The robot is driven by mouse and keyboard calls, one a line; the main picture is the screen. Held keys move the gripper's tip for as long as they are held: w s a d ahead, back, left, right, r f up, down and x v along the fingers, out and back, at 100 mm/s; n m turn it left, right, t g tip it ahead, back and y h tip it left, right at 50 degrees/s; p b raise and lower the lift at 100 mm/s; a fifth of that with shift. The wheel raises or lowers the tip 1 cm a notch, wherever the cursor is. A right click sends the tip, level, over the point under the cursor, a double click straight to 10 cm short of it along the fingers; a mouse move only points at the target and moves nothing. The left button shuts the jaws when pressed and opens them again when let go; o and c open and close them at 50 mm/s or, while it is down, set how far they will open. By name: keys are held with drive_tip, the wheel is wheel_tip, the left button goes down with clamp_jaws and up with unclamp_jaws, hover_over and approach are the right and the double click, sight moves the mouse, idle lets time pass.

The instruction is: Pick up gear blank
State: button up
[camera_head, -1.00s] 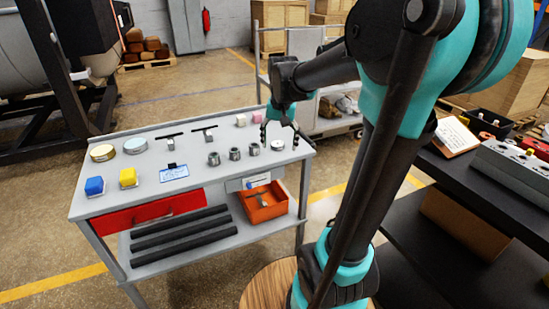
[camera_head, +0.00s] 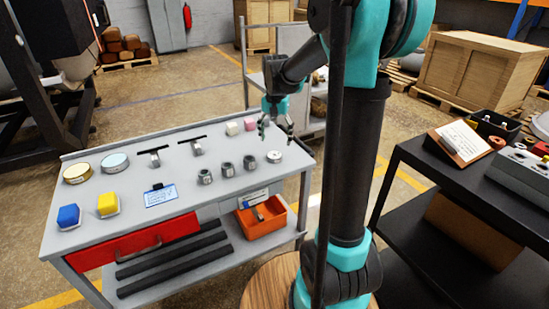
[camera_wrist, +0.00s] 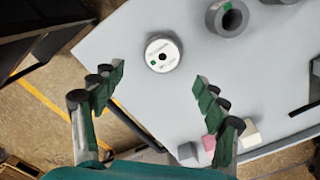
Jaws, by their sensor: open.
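Three grey hollow cylinders (camera_head: 227,169) stand in a row on the grey cart top and look like gear blanks. One grey cylinder (camera_wrist: 228,18) shows its dark bore and a green mark in the wrist view. To the right of the row sits a low round pale piece (camera_head: 274,157) with a small central hole; in the wrist view this round piece (camera_wrist: 162,54) bears a label and a green square. I cannot tell which piece is meant by name. My gripper (camera_head: 276,126) is open and empty above the cart, over the round piece's area. Its fingers (camera_wrist: 160,82) are spread below that piece in the wrist picture.
Pink (camera_head: 250,124) and white (camera_head: 232,129) blocks stand behind the cylinders. Blue (camera_head: 68,216) and yellow (camera_head: 108,204) pieces are at the left. An orange bin (camera_head: 262,220) is on the lower shelf. A dark bench (camera_head: 440,177) stands at right.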

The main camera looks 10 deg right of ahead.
sight(275, 155)
drive_tip(key=shift+s+a+f, duration=0.1)
drive_tip(key=shift+a+f, duration=0.05)
drive_tip(key=shift+f, duration=1.4)
drive_tip(key=shift+s+a+f, duration=0.1)
drive_tip(key=shift+f, duration=1.4)
drive_tip(key=c, duration=1.6)
